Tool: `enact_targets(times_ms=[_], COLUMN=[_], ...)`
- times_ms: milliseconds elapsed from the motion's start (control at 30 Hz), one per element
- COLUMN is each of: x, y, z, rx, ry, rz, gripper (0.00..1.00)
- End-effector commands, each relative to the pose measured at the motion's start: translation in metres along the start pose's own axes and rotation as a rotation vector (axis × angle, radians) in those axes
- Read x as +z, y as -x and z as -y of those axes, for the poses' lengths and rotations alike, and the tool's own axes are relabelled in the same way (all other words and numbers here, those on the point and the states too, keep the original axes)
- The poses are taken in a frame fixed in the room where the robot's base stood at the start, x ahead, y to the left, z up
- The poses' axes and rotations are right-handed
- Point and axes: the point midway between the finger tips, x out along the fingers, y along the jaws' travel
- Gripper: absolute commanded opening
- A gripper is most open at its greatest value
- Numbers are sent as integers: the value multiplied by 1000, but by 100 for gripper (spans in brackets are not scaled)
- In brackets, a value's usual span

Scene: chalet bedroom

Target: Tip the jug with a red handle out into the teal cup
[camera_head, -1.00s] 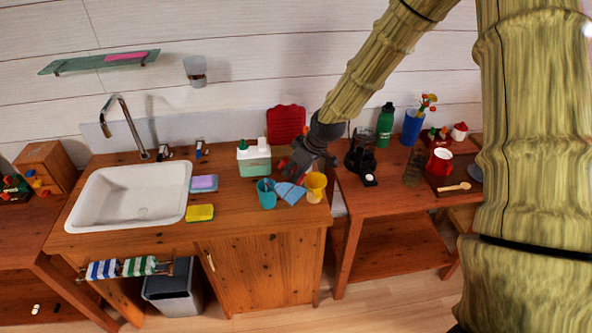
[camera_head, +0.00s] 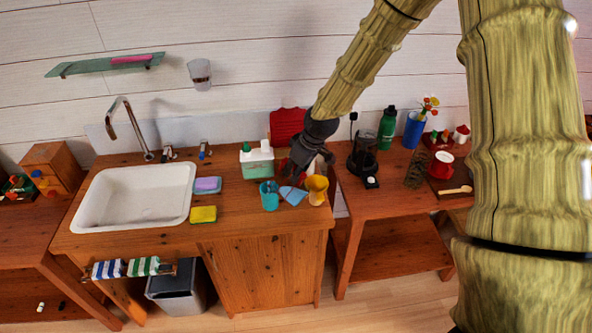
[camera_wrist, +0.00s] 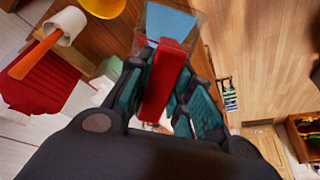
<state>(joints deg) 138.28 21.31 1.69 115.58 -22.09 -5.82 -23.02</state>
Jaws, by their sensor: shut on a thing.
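The jug is clear with pale blue contents (camera_wrist: 170,22) and a red handle (camera_wrist: 165,82). My gripper (camera_wrist: 168,95) is shut on the red handle in the wrist view. In the head view the jug shows as a slanted blue patch (camera_head: 293,195) just below my gripper (camera_head: 297,178); its clear walls and exact tilt are hard to make out. The teal cup (camera_head: 269,196) stands on the wooden counter, close to the left of the jug, with something thin inside it. I cannot make out the teal cup in the wrist view.
A yellow cup (camera_head: 317,190) stands close to the right of the jug. A soap dispenser (camera_head: 257,161) is behind the teal cup. A red board (camera_head: 286,124) leans on the wall. Sponges (camera_head: 204,214) lie between cup and sink (camera_head: 133,197). The counter's front edge is near.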

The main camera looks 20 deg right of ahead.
Motion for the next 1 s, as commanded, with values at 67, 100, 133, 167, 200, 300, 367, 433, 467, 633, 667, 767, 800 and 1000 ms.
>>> enact_targets(times_ms=[67, 100, 133, 167, 200, 300, 367, 433, 467, 633, 667, 767, 800, 1000], x=[-2, -2, -3, -3, -4, -5, -5, -6, -7, -10, -10, -11, -12, -15], y=[2, 2, 2, 2, 2, 3, 3, 4, 4, 5, 5, 5, 5, 6], z=[0, 0, 0, 0, 0, 0, 0, 0, 0, 0, 0, 0, 0, 0], rx=[1, 1, 1, 1, 1, 0, 0, 1, 1, 1, 1, 1, 1, 0], ry=[1, 1, 1, 2, 2, 2, 1, 1, 1, 1, 1, 1, 1, 0], rz=[6, 9, 12, 14, 18, 27, 32, 37, 40, 55, 58, 68, 72, 91], gripper=[0, 0, 0, 0, 0, 0, 0, 0, 0, 0, 0, 0, 0, 0])
